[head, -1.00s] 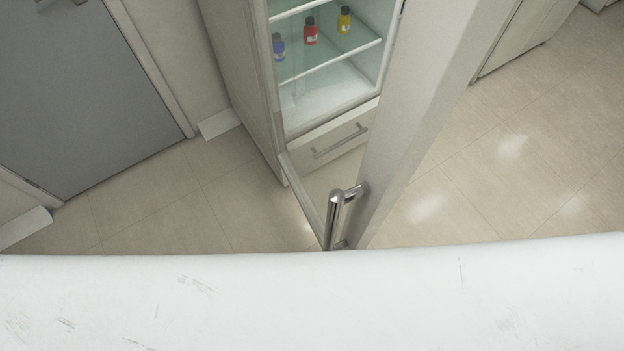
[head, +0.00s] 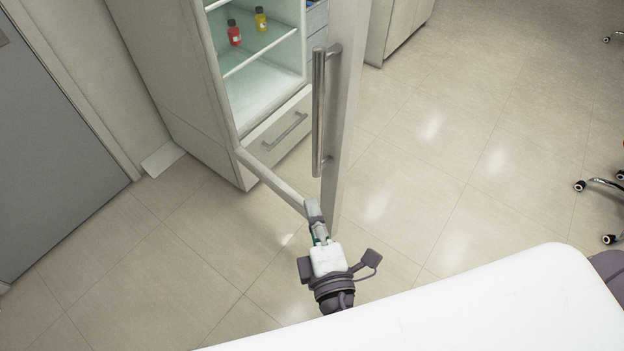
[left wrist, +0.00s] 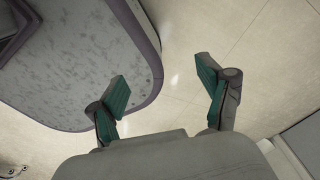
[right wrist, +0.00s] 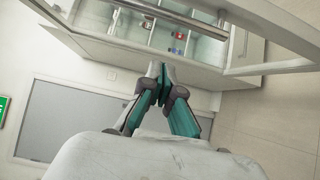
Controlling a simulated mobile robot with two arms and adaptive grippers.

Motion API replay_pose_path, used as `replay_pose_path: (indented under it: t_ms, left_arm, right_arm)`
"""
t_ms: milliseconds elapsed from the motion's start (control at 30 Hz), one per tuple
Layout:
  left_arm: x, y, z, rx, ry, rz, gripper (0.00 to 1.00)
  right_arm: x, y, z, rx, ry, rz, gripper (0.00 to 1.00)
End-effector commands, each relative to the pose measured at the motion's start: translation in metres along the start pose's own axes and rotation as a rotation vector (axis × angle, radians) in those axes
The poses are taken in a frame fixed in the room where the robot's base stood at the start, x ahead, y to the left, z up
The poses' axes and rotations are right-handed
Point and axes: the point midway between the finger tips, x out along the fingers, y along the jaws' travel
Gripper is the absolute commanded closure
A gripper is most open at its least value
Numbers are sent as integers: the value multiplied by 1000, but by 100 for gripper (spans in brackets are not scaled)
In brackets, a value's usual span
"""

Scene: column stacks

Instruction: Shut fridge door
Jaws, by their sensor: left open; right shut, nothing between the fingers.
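The fridge (head: 175,85) stands at the upper left in the head view with its door (head: 347,110) open. The door is seen nearly edge-on, with a long metal handle (head: 319,115) on its outer face. My right gripper (head: 313,208) is shut and empty, near the door's lower end; whether it touches the door I cannot tell. In the right wrist view its fingers (right wrist: 160,80) are together, with the handle (right wrist: 170,14) and the open fridge beyond. My left gripper (left wrist: 163,80) is open and empty above the floor in the left wrist view.
Red (head: 234,33) and yellow (head: 261,20) bottles stand on a fridge shelf. A drawer (head: 279,130) below is shut. A grey door (head: 50,140) is at the left. Chair legs (head: 600,185) show at the right edge. The floor (head: 450,160) right of the fridge door is clear.

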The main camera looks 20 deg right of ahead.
Motion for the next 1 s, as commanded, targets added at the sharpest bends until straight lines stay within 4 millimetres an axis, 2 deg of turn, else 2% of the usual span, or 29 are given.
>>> replay_pose_path:
  t_ms: [167, 300, 600, 800, 1000]
  left_arm:
    - [-11, 3, -15, 2, 22, 4, 21]
    - [-25, 2, -24, 1, 32, 3, 21]
    - [-51, -1, -14, 1, 14, -1, 21]
    - [-61, -4, -10, -1, 7, -3, 21]
    - [-63, -4, -10, -1, 7, -4, 21]
  right_arm:
    - [16, 10, 0, -5, -4, 14, 100]
    - [43, 12, 0, -5, -4, 14, 100]
    - [105, 10, 2, -5, -3, 11, 100]
    - [122, 8, 23, -6, -1, 9, 100]
    - [128, 6, 29, -3, -2, 9, 100]
